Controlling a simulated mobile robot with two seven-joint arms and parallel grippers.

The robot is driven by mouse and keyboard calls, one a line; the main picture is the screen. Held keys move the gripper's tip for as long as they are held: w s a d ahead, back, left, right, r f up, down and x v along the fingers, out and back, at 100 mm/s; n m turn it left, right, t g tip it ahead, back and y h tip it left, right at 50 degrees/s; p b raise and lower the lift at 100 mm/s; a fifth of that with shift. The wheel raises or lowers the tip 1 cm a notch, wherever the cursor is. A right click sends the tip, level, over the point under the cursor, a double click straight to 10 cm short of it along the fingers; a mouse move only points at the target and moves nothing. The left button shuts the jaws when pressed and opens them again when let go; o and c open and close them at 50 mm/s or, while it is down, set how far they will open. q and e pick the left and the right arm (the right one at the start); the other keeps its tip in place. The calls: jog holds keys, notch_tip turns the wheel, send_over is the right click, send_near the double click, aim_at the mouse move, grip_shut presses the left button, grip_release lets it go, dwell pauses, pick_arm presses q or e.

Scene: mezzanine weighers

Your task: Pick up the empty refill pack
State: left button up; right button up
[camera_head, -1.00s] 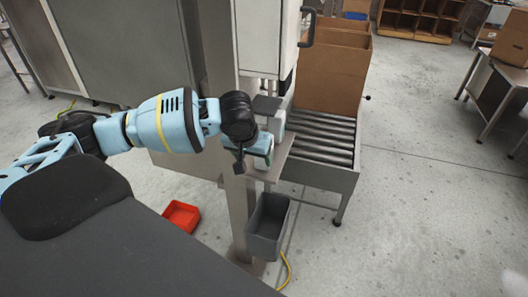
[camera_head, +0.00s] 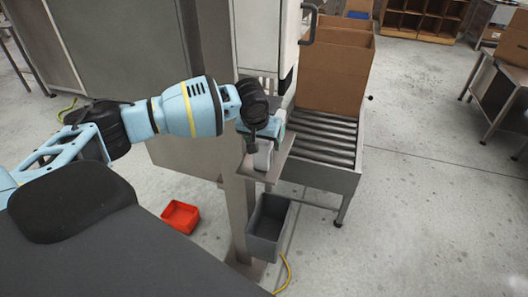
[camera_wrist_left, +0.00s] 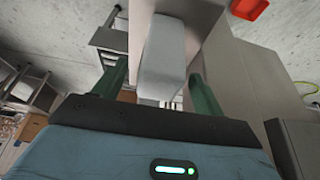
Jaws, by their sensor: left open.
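The refill pack, a pale grey-white block, stands on a small metal shelf (camera_head: 258,174) beside the post; its front shows in the head view (camera_head: 263,156). In the left wrist view the pack (camera_wrist_left: 165,48) lies between the two green fingers. My left gripper (camera_wrist_left: 160,68) is open, with one finger on each side of the pack and a visible gap on each side. In the head view my left gripper (camera_head: 262,143) is at the shelf, partly hidden by my wrist. Whether the pack is empty cannot be told. My right gripper is not in view.
A roller conveyor (camera_head: 325,137) with brown cartons (camera_head: 333,75) stands to the right. The metal post (camera_head: 238,215) and white machine housing (camera_head: 262,38) are close to my left arm. A red bin (camera_head: 180,216) sits on the floor.

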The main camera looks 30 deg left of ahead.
pick_arm(q)
jog(key=x, duration=0.3)
jog(key=shift+f, duration=0.15)
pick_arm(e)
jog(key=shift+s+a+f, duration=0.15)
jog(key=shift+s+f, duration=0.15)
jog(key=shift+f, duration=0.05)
pick_arm(q)
jog(key=c, duration=1.1)
